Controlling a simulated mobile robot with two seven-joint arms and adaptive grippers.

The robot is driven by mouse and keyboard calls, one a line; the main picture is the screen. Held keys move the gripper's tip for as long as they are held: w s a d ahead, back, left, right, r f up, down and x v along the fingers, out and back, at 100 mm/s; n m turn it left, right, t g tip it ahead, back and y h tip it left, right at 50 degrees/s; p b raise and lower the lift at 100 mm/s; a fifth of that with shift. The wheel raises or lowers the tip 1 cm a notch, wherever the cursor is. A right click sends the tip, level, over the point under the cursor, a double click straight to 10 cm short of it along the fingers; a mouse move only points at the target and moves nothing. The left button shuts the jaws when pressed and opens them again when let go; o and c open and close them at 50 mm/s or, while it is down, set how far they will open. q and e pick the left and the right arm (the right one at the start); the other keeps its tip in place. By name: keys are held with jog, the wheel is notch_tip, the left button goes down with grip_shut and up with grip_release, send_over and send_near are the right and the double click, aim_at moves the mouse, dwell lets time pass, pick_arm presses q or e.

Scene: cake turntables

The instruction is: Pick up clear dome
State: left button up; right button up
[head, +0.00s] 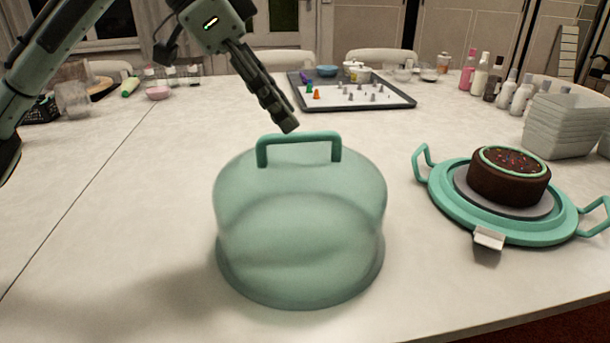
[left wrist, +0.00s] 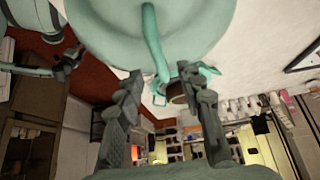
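The clear dome (head: 300,230) is a translucent green cover standing upright on the table, with a teal loop handle (head: 262,150) on top. My left gripper (head: 286,124) is just above and behind the handle, pointing down and to the right. In the left wrist view its two fingers (left wrist: 160,73) are apart with nothing held between them. The dome (left wrist: 100,25) fills the top of that view, and its handle (left wrist: 152,40) reaches down toward the gap between the fingertips. A dark shape (left wrist: 68,62) at the left there looks like my right gripper; its fingers are unclear.
A teal turntable (head: 455,207) with two handles holds a chocolate cake (head: 508,180) at the right. Stacked white containers (head: 565,125) and several bottles (head: 510,92) stand beyond it. A tray (head: 400,103) with small pieces lies at the back. Table left of the dome is clear.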

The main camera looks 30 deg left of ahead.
aim_at(300, 137)
pick_arm(q)
jog(key=b+x, duration=0.1)
jog(key=x, duration=0.4)
jog(key=shift+f, duration=0.4)
pick_arm(e)
jog(key=shift+v, duration=1.15)
jog(key=shift+d, duration=0.25)
pick_arm(q)
grip_shut()
jog(key=shift+r, duration=0.1)
